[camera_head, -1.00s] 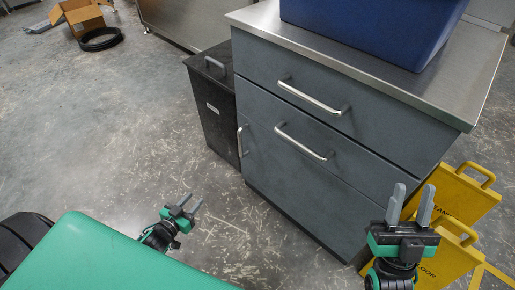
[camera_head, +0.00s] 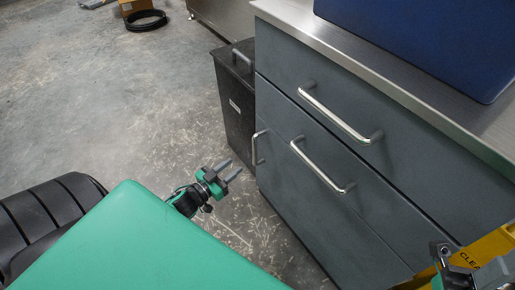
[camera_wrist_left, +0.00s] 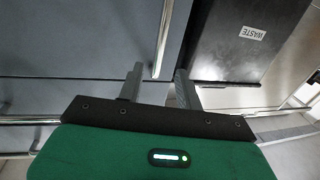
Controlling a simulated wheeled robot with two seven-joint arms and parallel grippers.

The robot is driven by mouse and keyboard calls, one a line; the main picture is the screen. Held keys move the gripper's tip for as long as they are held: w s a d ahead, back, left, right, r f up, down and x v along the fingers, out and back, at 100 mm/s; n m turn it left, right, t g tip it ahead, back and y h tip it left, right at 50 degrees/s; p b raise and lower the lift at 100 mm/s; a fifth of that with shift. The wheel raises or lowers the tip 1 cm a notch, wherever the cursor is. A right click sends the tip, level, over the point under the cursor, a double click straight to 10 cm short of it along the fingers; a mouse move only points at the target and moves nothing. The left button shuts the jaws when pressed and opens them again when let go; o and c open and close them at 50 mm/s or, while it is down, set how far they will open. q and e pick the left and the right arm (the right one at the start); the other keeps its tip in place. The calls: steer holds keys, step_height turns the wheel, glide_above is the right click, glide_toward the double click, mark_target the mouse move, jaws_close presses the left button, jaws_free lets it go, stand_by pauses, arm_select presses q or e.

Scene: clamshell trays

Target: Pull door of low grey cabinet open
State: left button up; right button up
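The low grey cabinet (camera_head: 340,215) stands at the right of the head view. A short upright door handle (camera_head: 258,148) is on its lower left front, and two long bar handles belong to the panels above and beside it. My left gripper (camera_head: 235,170) is open and empty, just left of and below the upright handle, with a small gap. In the left wrist view a silver bar handle (camera_wrist_left: 163,40) runs between the two spread fingers (camera_wrist_left: 158,80), ahead of them. The door looks shut. My right gripper (camera_head: 441,252) is partly in view at the lower right; its finger gap is unclear.
A black waste bin (camera_head: 236,105) stands against the cabinet's left side. A blue box (camera_head: 415,40) sits on the steel top (camera_head: 290,22). Yellow signs (camera_head: 480,255) stand at the lower right.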

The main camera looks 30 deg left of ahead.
mark_target(255, 149)
arm_select(q)
steer(key=w+b, duration=0.1)
steer(key=w, duration=0.2)
steer(key=w+d+b, duration=0.1)
steer(key=w, duration=0.3)
steer(key=w+d, duration=0.1)
steer(key=w, duration=0.3)
steer(key=shift+w+d+b, duration=0.1)
steer(key=shift+w+b, duration=0.15)
steer(key=shift+b, duration=0.15)
jaws_close()
